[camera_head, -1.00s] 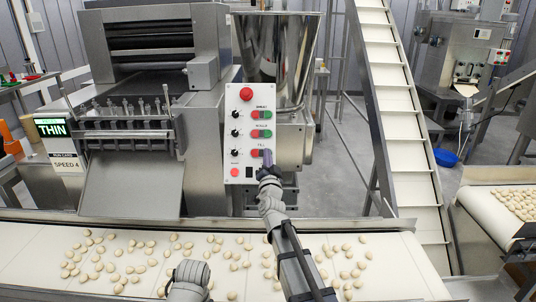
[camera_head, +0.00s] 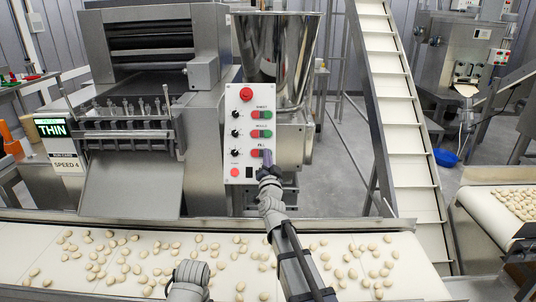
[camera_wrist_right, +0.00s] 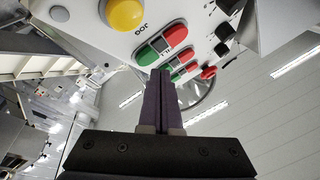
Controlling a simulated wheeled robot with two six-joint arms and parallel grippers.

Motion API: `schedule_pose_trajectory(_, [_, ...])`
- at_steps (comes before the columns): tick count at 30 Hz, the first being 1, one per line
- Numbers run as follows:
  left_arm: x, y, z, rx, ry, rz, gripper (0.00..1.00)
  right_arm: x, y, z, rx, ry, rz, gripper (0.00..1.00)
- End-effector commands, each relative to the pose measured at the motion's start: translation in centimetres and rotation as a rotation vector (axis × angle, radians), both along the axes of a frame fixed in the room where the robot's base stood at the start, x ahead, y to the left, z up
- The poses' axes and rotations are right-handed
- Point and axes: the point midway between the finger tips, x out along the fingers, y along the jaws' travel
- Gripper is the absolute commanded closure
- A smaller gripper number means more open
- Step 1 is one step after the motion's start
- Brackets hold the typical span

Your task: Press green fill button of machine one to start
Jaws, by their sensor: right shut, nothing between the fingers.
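The white control panel (camera_head: 233,180) on the machine's front carries several rows of red and green buttons. The lowest pair, labelled FILL, has a red button (camera_head: 255,153) on the left and the green fill button (camera_wrist_right: 147,55) on the right. In the head view my right gripper (camera_head: 267,155) is in front of the green button and partly covers it. In the right wrist view its dark purple fingers (camera_wrist_right: 160,73) are shut and empty, tips at the edge of the green fill button; I cannot tell whether they touch. My left gripper is not in view.
A conveyor belt (camera_head: 20,240) with many pasta pieces runs below my right arm. A red stop knob (camera_head: 246,94), black dials (camera_head: 236,133) and a lower red button (camera_head: 235,172) share the panel. A steel hopper (camera_head: 275,60) stands behind; an inclined conveyor (camera_head: 400,125) rises at right.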

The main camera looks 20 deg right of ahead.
Motion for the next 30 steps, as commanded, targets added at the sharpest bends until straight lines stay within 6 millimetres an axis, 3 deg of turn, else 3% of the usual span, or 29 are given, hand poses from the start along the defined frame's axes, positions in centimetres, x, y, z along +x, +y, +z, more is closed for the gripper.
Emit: schedule_pose_trajectory(30, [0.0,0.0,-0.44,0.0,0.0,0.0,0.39,0.71,-0.21,-0.44,0.0,0.0,0.0,1.0])
